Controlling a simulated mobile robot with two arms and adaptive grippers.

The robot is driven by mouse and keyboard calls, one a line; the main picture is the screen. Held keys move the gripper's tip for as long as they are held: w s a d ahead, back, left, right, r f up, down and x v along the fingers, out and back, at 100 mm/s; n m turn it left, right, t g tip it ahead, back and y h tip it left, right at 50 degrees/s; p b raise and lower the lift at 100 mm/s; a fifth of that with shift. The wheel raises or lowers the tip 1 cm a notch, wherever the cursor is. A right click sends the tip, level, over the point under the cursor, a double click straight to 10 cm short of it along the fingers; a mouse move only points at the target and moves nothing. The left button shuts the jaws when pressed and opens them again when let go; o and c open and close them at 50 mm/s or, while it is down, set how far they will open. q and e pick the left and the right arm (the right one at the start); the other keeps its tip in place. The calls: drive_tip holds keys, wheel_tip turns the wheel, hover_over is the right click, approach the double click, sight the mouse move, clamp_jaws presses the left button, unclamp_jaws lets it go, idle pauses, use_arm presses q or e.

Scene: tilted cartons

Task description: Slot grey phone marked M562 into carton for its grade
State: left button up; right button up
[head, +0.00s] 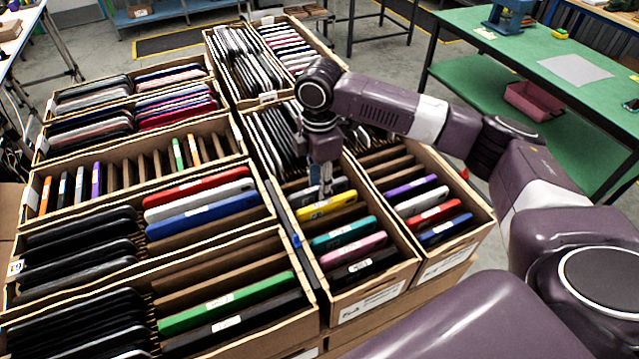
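My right gripper (321,181) points down into the middle-front carton (365,301), just behind a yellow phone (327,206). A grey phone (339,185) stands in a slot there, partly hidden by the gripper fingers. Its marking is too small to read, so I cannot tell if it is M562. The fingers are at its top edge; whether they are closed on it is unclear. In front of the yellow phone stand a teal (344,234), a pink (354,249) and a black phone (362,267). My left gripper is not in view.
The right-front carton (449,262) holds purple, white, red and blue phones, with empty slots behind. Cartons of phones fill the left, including one with a green phone (226,303). More full cartons (268,97) stand behind. A green workbench (545,65) is at the right back.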

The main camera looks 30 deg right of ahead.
drive_tip(key=shift+r, duration=0.1)
wheel_tip(320, 180, up, 12)
idle(0.5)
wheel_tip(320, 180, up, 7)
idle(0.7)
idle(0.4)
